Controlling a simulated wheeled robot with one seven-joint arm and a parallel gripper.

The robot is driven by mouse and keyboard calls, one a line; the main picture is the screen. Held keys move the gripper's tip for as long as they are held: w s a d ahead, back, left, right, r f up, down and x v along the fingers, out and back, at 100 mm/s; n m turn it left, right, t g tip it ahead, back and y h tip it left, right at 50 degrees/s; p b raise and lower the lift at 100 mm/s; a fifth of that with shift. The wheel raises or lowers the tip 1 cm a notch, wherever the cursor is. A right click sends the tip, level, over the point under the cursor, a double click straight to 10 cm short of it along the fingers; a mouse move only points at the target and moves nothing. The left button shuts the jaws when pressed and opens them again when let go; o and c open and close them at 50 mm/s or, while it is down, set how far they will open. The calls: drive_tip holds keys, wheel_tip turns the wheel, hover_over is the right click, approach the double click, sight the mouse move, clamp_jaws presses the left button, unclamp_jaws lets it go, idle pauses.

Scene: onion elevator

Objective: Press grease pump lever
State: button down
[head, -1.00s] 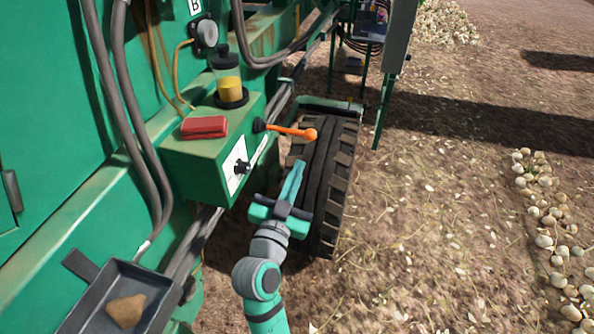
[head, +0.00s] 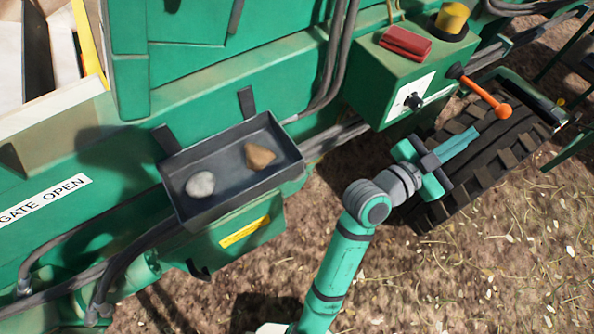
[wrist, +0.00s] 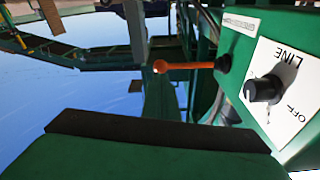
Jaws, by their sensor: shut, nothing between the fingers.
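The grease pump lever (head: 482,94) is an orange rod with a round orange knob at its end, sticking out from the right side of the green pump box (head: 393,92). It also shows in the wrist view (wrist: 190,66), pointing left from its dark pivot. My gripper (head: 474,134) is shut and empty. In the head view its tip appears just below and left of the knob, in front of the tyre. I see a gap between tip and knob in the picture, but the depth between them is hard to tell.
A black knob on a white OFF/LINE plate (wrist: 292,75) is on the box face. A red block (head: 405,43) and a yellow grease reservoir (head: 452,18) are on top. A tray (head: 228,150) with two stones hangs at left. A large tyre (head: 490,160) stands behind my gripper.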

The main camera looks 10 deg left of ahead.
wheel_tip(320, 180, up, 8)
drive_tip(key=shift+s+d+f, duration=0.25)
drive_tip(key=shift+s+d, duration=0.2)
drive_tip(key=shift+d, duration=0.1)
drive_tip(key=r, duration=0.1)
hover_over(507, 109)
drive_tip(key=s, duration=0.2)
drive_tip(key=shift+w+a+f, duration=0.15)
drive_tip(key=shift+a+f, duration=0.05)
drive_tip(key=shift+f, duration=0.4)
drive_tip(key=shift+w+a+f, duration=0.1)
drive_tip(key=shift+a+f, duration=0.1)
drive_tip(key=shift+f, duration=0.35)
drive_tip(key=shift+w+a+f, duration=0.15)
drive_tip(key=shift+a+f, duration=0.05)
drive_tip(key=shift+f, duration=0.4)
